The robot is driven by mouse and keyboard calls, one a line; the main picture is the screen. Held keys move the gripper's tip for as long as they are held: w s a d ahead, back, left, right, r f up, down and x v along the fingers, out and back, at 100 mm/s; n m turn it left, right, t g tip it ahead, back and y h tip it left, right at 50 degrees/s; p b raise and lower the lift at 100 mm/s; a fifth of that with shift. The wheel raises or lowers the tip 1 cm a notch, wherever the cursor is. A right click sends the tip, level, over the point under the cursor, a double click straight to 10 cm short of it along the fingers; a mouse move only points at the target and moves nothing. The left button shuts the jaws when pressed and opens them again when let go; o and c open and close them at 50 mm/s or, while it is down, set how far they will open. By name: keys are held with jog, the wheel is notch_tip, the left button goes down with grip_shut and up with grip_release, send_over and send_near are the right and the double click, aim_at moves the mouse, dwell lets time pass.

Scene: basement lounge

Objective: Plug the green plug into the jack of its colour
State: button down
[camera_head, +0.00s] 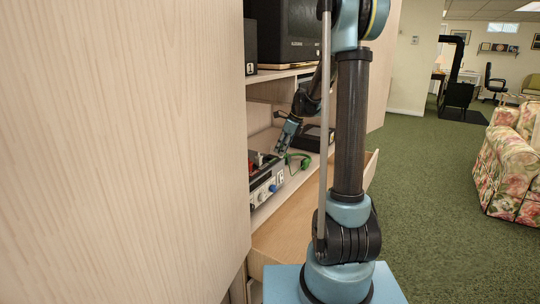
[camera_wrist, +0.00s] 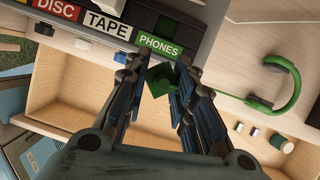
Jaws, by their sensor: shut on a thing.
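The green plug (camera_wrist: 159,82) shows between the fingers of my gripper (camera_wrist: 160,72) in the wrist view. My gripper is shut on it. The device panel (camera_wrist: 100,42) lies just beyond the fingertips. It bears a red DISC label (camera_wrist: 56,8), a black TAPE label (camera_wrist: 106,24) and a green PHONES label (camera_wrist: 158,44); the plug is close to the PHONES label. I cannot tell whether plug and panel touch. A dark green patch (camera_wrist: 167,24) shows above that label. In the head view my gripper (camera_head: 283,146) is at the device (camera_head: 265,187) on the shelf.
A curved green headset-like thing (camera_wrist: 291,78) lies on the shelf to the right; it also shows in the head view (camera_head: 303,161). An open wooden drawer (camera_wrist: 105,84) is below the panel, with several small items at its right. A wooden cabinet panel (camera_head: 120,150) stands at the left.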

jog(key=a, duration=0.1)
jog(key=w+a, duration=0.1)
jog(key=a, duration=0.1)
jog(key=w+a, duration=0.1)
jog(key=a, duration=0.1)
jog(key=shift+w+a, duration=0.15)
jog(key=x, duration=0.3)
jog(key=shift+d, duration=0.25)
jog(key=shift+f, duration=0.35)
jog(key=shift+s+f, duration=0.2)
jog(key=shift+s, duration=0.05)
jog(key=c, duration=1.3)
grip_release()
jog(key=shift+c, duration=0.2)
jog(key=shift+w+f, duration=0.1)
jog(key=shift+f, duration=0.15)
jog(key=shift+d+r, duration=0.1)
jog(key=shift+r, duration=0.05)
